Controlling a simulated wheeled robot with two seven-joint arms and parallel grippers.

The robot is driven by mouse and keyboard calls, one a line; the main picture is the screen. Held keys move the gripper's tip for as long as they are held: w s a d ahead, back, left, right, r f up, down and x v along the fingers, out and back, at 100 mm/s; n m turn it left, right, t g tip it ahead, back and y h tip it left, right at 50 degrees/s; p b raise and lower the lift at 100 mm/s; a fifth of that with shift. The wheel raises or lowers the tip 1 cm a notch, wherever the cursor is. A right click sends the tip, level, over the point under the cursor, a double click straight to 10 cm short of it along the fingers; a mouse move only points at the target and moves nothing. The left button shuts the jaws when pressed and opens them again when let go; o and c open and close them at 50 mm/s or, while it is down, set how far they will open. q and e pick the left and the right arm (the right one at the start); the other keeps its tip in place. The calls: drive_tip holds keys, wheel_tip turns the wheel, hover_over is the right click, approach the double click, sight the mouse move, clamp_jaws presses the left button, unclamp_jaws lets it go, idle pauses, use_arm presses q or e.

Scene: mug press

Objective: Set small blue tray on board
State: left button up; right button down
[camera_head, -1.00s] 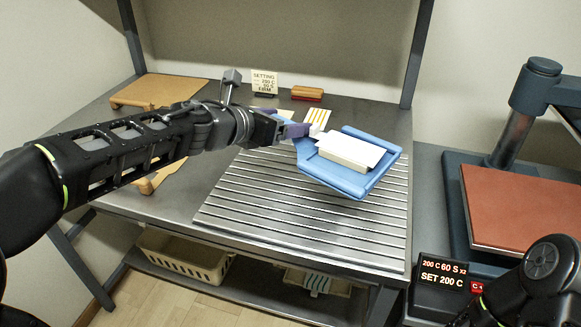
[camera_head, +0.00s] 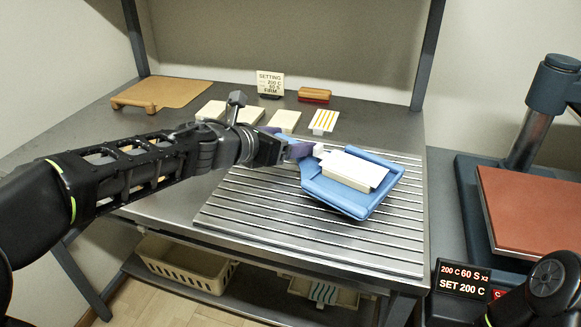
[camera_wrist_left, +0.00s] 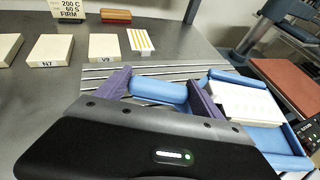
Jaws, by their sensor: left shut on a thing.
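The small blue tray (camera_head: 383,203) carries a cream block with a white sheet on top (camera_head: 352,170). My left gripper (camera_head: 303,150) is shut on the tray's blue handle, on its left side. In the left wrist view, the purple fingers of my left gripper (camera_wrist_left: 160,90) clasp the handle. The tray is over the right part of the ribbed metal board (camera_head: 270,222); I cannot tell whether it touches the ribs. A flat tan wooden board (camera_head: 170,91) lies at the back left of the table. My right gripper is out of view; only part of that arm shows at lower right.
Several cream blocks (camera_head: 285,120) and a yellow-striped card (camera_head: 323,121) stand behind the ribbed board. A setting sign (camera_head: 270,83) and a red-brown block (camera_head: 314,95) are farther back. A press with a red-brown plate (camera_head: 530,215) stands right. A basket (camera_head: 183,262) is below.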

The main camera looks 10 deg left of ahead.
use_arm(q)
drive_tip(key=shift+r, duration=0.15)
wheel_tip(320, 180, down, 3)
drive_tip(key=b, duration=0.2)
drive_tip(key=shift+b, duration=0.3)
drive_tip(key=shift+f+b, duration=0.3)
drive_tip(key=shift+f, duration=0.2)
drive_tip(key=shift+r, duration=0.1)
drive_tip(key=o, duration=1.7)
drive_tip(key=shift+c, duration=0.2)
drive_tip(key=shift+s, duration=0.1)
